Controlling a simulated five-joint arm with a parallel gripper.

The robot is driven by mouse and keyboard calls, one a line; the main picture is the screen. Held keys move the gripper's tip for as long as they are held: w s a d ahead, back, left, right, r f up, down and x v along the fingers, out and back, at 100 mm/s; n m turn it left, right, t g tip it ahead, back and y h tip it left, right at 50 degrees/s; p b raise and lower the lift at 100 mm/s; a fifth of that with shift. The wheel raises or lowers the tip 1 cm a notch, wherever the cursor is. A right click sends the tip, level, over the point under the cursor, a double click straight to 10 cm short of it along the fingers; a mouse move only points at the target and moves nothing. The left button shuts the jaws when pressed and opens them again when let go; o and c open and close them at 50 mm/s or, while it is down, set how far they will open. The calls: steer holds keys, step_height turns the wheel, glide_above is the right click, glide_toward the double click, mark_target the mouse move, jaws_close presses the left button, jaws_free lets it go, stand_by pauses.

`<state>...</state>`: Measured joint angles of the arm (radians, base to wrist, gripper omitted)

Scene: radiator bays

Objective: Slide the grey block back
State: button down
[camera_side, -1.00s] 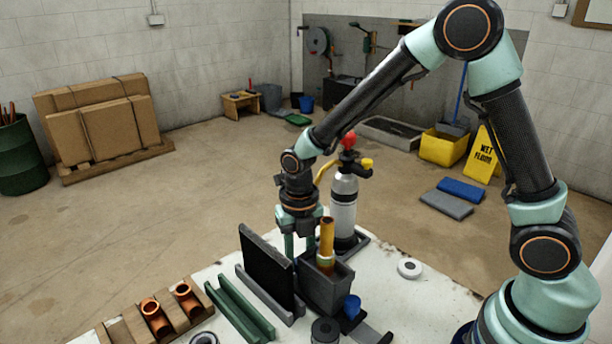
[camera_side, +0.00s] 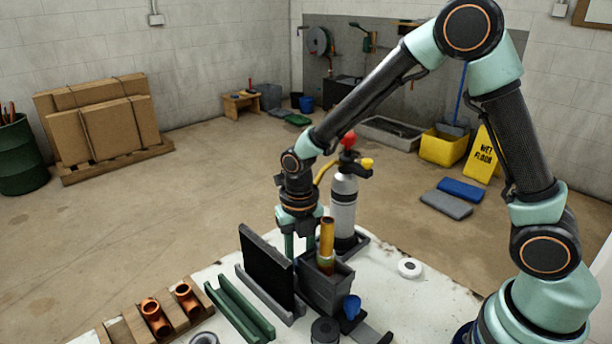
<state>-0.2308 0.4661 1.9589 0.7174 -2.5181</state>
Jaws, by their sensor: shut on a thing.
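My gripper (camera_side: 300,246) points straight down at the middle of the table, behind a black upright panel (camera_side: 266,268) and a dark grey open box (camera_side: 328,292). Its green fingers are shut on the grey block, low near the tabletop. The fingertips and the block are hidden by the panel and the box, so I cannot see how the block sits. A brass-coloured tube (camera_side: 326,240) stands upright in the box, just right of the fingers.
A steel cylinder (camera_side: 343,208) with a red knob stands close behind. A green channel (camera_side: 238,308) and copper fittings (camera_side: 154,316) lie front left. A blue cup (camera_side: 352,306) and dark roll (camera_side: 325,331) are in front. A white roll (camera_side: 410,268) lies right, with clear tabletop around it.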

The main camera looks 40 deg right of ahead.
mark_target(319, 270)
steer(key=shift+s+r, duration=0.1)
steer(key=shift+s, duration=2.35)
steer(key=c, duration=0.5)
jaws_free()
steer(key=shift+s, duration=0.1)
step_height(319, 270, up, 12)
steer(key=shift+r, duration=0.1)
